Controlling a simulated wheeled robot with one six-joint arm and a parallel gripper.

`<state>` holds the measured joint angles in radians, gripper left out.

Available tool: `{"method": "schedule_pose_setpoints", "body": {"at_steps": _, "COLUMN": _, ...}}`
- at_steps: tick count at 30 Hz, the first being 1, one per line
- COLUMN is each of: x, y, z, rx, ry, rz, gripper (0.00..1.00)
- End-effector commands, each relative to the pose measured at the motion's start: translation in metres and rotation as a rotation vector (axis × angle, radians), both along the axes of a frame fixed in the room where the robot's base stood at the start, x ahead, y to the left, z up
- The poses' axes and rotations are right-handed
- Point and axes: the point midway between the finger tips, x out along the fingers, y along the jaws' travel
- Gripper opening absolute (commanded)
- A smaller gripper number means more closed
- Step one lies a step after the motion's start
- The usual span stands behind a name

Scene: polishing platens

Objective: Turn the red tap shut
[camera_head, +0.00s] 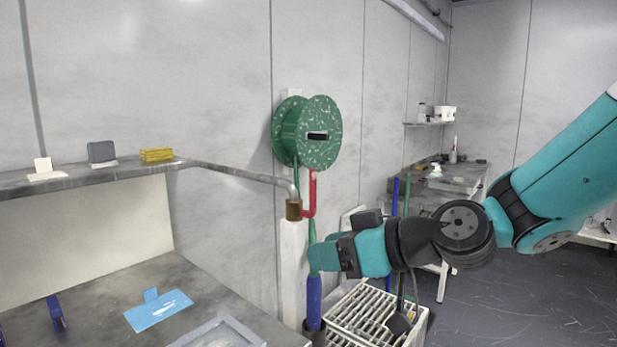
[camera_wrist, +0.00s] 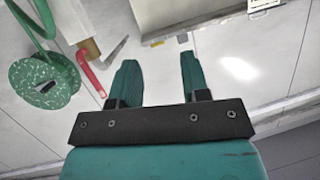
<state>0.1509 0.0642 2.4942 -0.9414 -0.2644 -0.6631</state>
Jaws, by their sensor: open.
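The red tap handle (camera_head: 312,192) is a bent lever joined to a brass body (camera_head: 293,210) at the end of a grey wall pipe. Its long part points upward in the head view. In the wrist view the red tap handle (camera_wrist: 91,74) lies left of my fingers, beside the brass body (camera_wrist: 89,48). My gripper (camera_head: 322,257) is teal and stands below and slightly right of the tap in the head view. In the wrist view my gripper (camera_wrist: 158,60) is open, its two fingers apart with nothing between them. It appears clear of the handle.
A green hose reel (camera_head: 320,133) hangs on the wall just above the tap; it also shows in the wrist view (camera_wrist: 45,86). A shelf (camera_head: 100,172) and workbench (camera_head: 170,270) are at the left. A slatted crate (camera_head: 350,312) stands below my gripper.

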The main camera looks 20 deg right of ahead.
Motion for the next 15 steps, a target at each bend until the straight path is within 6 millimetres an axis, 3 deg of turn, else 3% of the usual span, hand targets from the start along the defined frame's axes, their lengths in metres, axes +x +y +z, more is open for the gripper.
{"method": "schedule_pose_setpoints", "body": {"at_steps": 1, "x": 0.021, "y": -0.021, "z": 0.012, "rx": 0.037, "ry": -0.081, "rz": -0.081, "gripper": 0.42}}
{"method": "schedule_pose_setpoints", "body": {"at_steps": 3, "x": 0.042, "y": -0.046, "z": 0.026, "rx": 0.067, "ry": -0.191, "rz": -0.181, "gripper": 0.42}}
{"method": "schedule_pose_setpoints", "body": {"at_steps": 7, "x": 0.063, "y": -0.082, "z": 0.04, "rx": 0.088, "ry": -0.311, "rz": -0.319, "gripper": 0.42}}
{"method": "schedule_pose_setpoints", "body": {"at_steps": 10, "x": 0.07, "y": -0.093, "z": 0.044, "rx": 0.091, "ry": -0.347, "rz": -0.364, "gripper": 0.42}}
{"method": "schedule_pose_setpoints", "body": {"at_steps": 15, "x": 0.087, "y": -0.086, "z": 0.048, "rx": 0.092, "ry": -0.351, "rz": -0.366, "gripper": 0.42}}
